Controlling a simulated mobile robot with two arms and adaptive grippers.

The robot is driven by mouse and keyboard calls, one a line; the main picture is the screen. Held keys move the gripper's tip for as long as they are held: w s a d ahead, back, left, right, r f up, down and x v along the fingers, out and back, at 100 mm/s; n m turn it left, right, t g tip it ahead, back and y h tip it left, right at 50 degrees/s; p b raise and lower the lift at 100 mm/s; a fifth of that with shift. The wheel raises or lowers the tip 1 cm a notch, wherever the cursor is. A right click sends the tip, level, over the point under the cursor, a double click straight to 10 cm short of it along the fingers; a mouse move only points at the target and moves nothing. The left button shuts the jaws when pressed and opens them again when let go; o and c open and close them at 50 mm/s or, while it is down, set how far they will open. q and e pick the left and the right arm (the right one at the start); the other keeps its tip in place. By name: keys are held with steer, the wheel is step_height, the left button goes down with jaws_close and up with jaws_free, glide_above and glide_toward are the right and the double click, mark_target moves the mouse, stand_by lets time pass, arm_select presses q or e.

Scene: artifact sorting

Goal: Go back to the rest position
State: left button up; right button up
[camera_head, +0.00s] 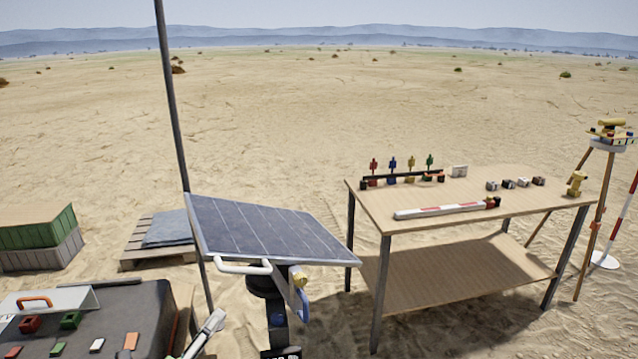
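My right gripper is not in view.
A wooden table (450,272) stands at the right with small figures (410,168), a red-and-white bar (440,210) and small blocks. A dark case (150,310) with coloured pieces is at lower left. Crates (38,238) and a pallet (135,243) lie behind. A tripod (600,210) stands far right.

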arm_select(q)
steer(key=s+a+f+n+g+y, duration=0.15)
steer(key=s+f+n, duration=0.25)
steer(key=f, duration=0.8)
steer(key=s+a+f+n+g+y, duration=0.1)
steer(key=s+a+f+n+g, duration=0.25)
steer(key=f, duration=0.95)
steer(key=s+f+n+g+y, duration=0.2)
steer(key=s+f+n, duration=0.3)
steer(key=f, duration=0.7)
steer(key=s+d+f+n+g, duration=0.2)
steer(key=s+f+n+g, duration=0.3)
steer(key=s+f, duration=0.8)
steer(key=s+d+f+n+g, duration=0.1)
steer(key=s+d+f+n, duration=0.1)
steer(key=s, duration=0.5)
steer(key=s+d+f+n+g, duration=0.1)
steer(key=s+f, duration=0.3)
steer(key=s, duration=0.4)
steer(key=s+d+f+n+g, duration=0.2)
steer(key=s+f+n, duration=0.1)
steer(key=s, duration=0.5)
steer(key=shift+s+d+n+g, duration=0.2)
steer(key=shift+d+n+g, duration=0.15)
steer(key=shift+n, duration=0.2)
steer(key=shift+a, duration=0.1)
